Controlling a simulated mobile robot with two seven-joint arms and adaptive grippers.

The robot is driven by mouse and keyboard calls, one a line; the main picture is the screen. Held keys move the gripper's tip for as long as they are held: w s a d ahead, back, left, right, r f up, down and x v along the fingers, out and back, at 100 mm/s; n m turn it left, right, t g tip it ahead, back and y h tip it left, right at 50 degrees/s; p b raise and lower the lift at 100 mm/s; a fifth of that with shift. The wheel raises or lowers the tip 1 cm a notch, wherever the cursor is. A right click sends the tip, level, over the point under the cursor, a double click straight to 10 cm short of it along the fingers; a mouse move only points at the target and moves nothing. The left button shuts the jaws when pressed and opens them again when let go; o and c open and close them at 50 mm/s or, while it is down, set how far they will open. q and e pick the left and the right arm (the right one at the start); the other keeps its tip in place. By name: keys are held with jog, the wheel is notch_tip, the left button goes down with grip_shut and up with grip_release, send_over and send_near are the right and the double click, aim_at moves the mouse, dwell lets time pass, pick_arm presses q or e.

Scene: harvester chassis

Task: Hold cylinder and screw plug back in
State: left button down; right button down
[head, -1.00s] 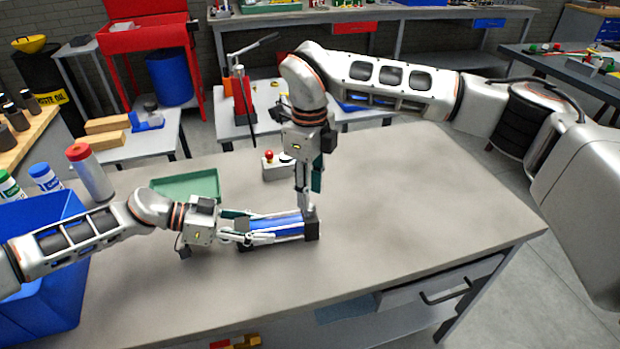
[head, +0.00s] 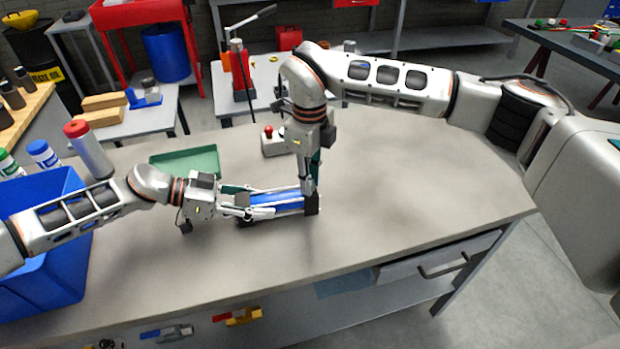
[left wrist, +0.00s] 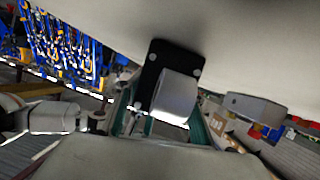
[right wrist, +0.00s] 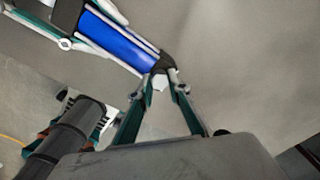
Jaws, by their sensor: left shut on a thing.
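The cylinder, a blue barrel (head: 275,204) with black end blocks and pale rods, lies on the grey workbench in the head view. My left gripper (head: 268,204) comes from the left along the barrel and is shut on the cylinder. In the left wrist view, a black end block (left wrist: 150,75) with a pale round part lies between its fingers. My right gripper (head: 308,192) points down at the cylinder's right end. In the right wrist view (right wrist: 163,84) its fingertips stand close on both sides of a small white plug (right wrist: 160,82) by the black end block; contact is unclear.
A blue bin (head: 45,270) and a red-capped bottle (head: 88,150) stand at the left. A green tray (head: 185,163) and a small box with a red button (head: 272,143) lie behind the cylinder. The bench's right side is clear.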

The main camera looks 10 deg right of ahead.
pick_arm(q)
jog(key=shift+a+f, duration=0.1)
jog(key=shift+f, duration=0.1)
pick_arm(e)
jog(key=shift+m, duration=0.8)
jog(key=c, duration=1.8)
grip_release()
jog(key=shift+s+a, duration=0.1)
pick_arm(q)
jog(key=shift+s, duration=0.1)
pick_arm(e)
notch_tip(320, 180, up, 12)
pick_arm(q)
jog(key=c, duration=1.2)
grip_release()
jog(key=shift+r, duration=0.1)
pick_arm(e)
jog(key=shift+w, duration=0.2)
